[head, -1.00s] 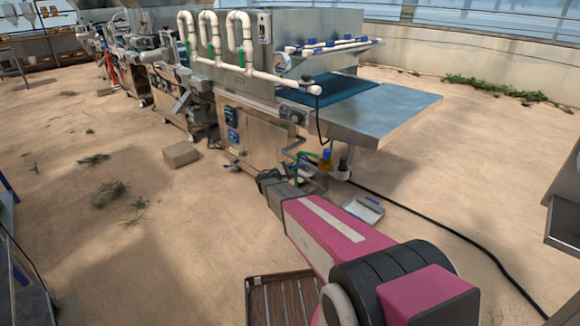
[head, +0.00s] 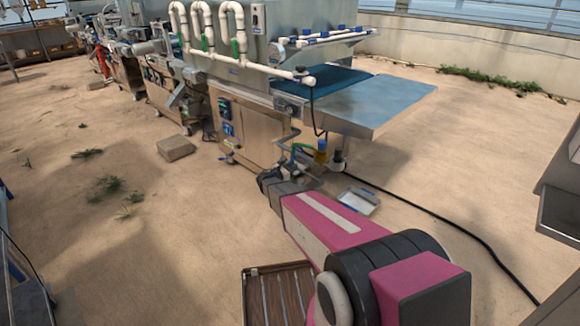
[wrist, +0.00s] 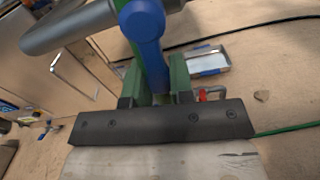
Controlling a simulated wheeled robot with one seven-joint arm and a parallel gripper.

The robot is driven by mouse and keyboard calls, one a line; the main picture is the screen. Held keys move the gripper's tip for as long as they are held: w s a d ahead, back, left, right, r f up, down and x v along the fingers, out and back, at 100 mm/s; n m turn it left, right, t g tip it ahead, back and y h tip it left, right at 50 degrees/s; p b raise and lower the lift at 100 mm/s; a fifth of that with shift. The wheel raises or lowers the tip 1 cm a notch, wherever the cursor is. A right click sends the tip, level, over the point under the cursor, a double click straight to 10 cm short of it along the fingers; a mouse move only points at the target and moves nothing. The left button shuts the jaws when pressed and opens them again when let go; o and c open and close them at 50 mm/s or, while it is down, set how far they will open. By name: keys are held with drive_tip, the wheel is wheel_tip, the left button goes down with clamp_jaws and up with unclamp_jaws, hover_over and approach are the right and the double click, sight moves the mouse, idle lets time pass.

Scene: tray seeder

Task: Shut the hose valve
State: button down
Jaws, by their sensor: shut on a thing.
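The hose valve shows in the wrist view as a blue lever handle (wrist: 147,32) in front of a grey metal pipe (wrist: 68,27). The lever's lower part runs down between the two green fingers of my gripper (wrist: 160,82), which are shut on it. In the head view my gripper (head: 268,180) is low by the front corner of the steel machine (head: 258,130). The valve cannot be made out clearly there beside my gripper. The lever's tip is hidden behind the dark gripper bar in the wrist view.
A shallow metal tray (head: 357,201) lies on the floor right of my gripper. A black hose (head: 455,232) runs across the floor to the right.

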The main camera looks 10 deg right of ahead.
drive_tip(key=shift+s+d+n, duration=0.2)
drive_tip(key=shift+s+n, duration=0.1)
drive_tip(key=shift+n, duration=0.4)
drive_tip(key=c, duration=1)
unclamp_jaws()
drive_tip(key=shift+s, duration=0.1)
drive_tip(key=v, duration=1)
drive_tip(key=shift+s+a, duration=0.2)
drive_tip(key=shift+a, duration=0.1)
